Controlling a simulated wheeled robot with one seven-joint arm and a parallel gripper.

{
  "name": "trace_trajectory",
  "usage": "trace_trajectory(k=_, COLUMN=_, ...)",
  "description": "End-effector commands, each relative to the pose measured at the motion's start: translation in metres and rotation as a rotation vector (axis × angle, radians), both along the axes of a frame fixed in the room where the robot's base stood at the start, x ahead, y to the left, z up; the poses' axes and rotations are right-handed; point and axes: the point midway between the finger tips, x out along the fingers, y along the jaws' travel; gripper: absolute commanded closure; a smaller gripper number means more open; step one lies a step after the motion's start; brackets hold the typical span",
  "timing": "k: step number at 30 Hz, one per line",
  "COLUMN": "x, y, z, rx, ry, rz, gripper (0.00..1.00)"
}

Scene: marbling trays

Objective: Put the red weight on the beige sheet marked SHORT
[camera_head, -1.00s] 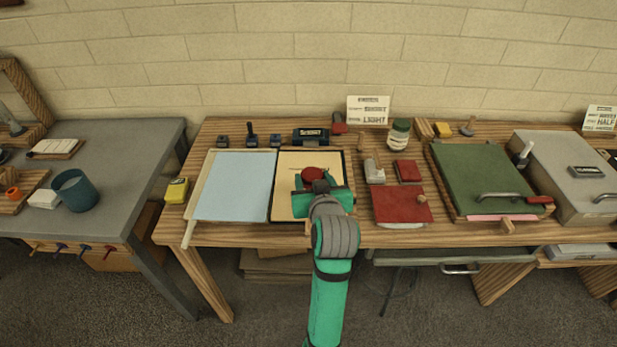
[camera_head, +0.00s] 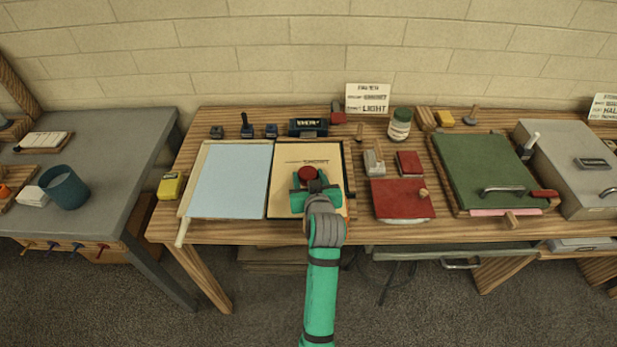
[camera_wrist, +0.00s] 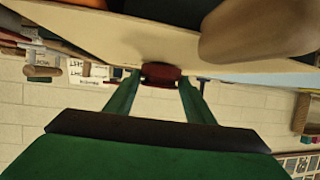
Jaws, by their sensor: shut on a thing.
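The beige sheet (camera_head: 283,185) lies in a dark-edged tray in the middle of the wooden table, with dark lettering near its far edge. The red weight (camera_head: 308,173) shows over the sheet, just below that lettering. My green gripper (camera_head: 307,182) is shut on the red weight above the sheet. In the wrist view the weight (camera_wrist: 161,72) sits between the two green fingertips (camera_wrist: 160,80), in front of a beige surface. I cannot tell whether the weight touches the sheet. My gripper and arm hide the sheet's near right part.
A light blue sheet (camera_head: 232,180) lies left of the beige one. A red pad (camera_head: 400,200) and a grey-white block (camera_head: 374,162) are to the right. Small dark stamps (camera_head: 247,128) and a dark labelled box (camera_head: 308,127) stand behind. A green-topped tray (camera_head: 480,170) is farther right.

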Motion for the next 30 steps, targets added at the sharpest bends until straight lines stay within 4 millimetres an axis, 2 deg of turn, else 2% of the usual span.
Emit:
trace_trajectory(k=12, x=0.0, y=0.001, z=-0.003, rx=0.0, ry=-0.004, rz=0.001, gripper=0.9)
trace_trajectory(k=13, x=0.0, y=0.0, z=-0.005, rx=0.0, ry=-0.001, rz=0.001, gripper=0.49)
trace_trajectory(k=15, x=0.0, y=-0.001, z=-0.005, rx=0.0, ry=-0.001, rz=0.0, gripper=0.33)
trace_trajectory(k=26, x=0.0, y=0.0, z=-0.001, rx=0.0, ry=-0.002, rz=0.0, gripper=0.33)
trace_trajectory(k=30, x=-0.013, y=-0.003, z=0.004, rx=0.0, ry=-0.002, rz=-0.001, gripper=0.33)
